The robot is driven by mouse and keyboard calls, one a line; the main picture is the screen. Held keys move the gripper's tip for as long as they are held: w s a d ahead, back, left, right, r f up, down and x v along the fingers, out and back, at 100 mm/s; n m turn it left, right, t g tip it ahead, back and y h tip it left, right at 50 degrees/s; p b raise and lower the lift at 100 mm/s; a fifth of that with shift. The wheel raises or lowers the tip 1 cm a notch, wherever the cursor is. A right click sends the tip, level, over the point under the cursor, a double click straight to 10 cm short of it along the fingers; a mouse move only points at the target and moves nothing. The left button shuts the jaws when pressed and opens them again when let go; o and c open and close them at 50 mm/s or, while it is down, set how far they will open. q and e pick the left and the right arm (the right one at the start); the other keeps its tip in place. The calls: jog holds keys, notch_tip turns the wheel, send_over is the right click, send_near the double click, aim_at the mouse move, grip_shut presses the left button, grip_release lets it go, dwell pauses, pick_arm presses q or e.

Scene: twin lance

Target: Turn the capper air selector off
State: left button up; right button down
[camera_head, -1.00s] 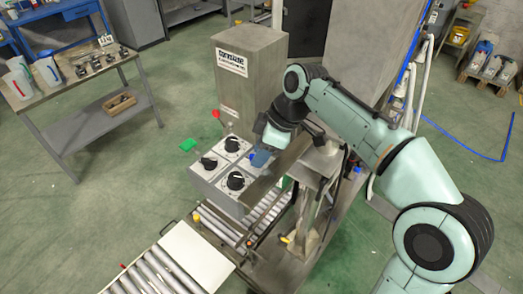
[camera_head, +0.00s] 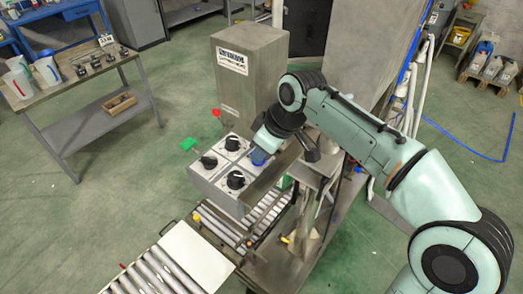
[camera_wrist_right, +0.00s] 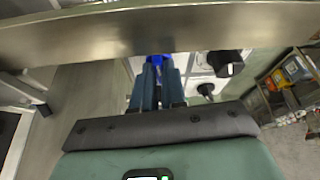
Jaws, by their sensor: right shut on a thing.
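A grey control box (camera_head: 215,184) with several knobs on its sloped top stands at the front of the machine. One knob (camera_head: 258,158) is blue, at the right corner of the box; the others are black, such as the front one (camera_head: 235,180). Labels on the panel are too small to read. My right gripper (camera_head: 262,151) reaches down from the right and is shut on the blue knob. In the right wrist view, the blue knob (camera_wrist_right: 156,60) shows between the tips of the two fingers (camera_wrist_right: 157,80). The knob's pointing direction is hidden. My left gripper is not in view.
A steel bar (camera_wrist_right: 160,30) crosses close in front of the right wrist camera. A tall steel cabinet (camera_head: 250,75) stands behind the box. A roller conveyor (camera_head: 160,272) lies at the front. A worktable (camera_head: 75,85) stands at the left, with open floor between.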

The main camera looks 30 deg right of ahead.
jog(key=m, duration=0.1)
jog(key=m+h, duration=0.1)
jog(key=m, duration=0.1)
jog(key=shift+s+a+m+t, duration=0.1)
jog(key=shift+a+m+t, duration=0.05)
jog(key=shift+m+t, duration=0.15)
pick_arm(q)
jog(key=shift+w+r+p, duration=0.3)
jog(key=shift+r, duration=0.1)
pick_arm(e)
jog(key=shift+a+m+h, duration=0.15)
jog(key=shift+m+h, duration=0.75)
jog(key=shift+m, duration=1)
jog(key=c, duration=1.2)
grip_release()
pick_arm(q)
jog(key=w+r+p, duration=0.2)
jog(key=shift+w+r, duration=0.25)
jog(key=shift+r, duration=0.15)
pick_arm(e)
jog(key=v, duration=1.3)
jog(key=shift+r, duration=0.25)
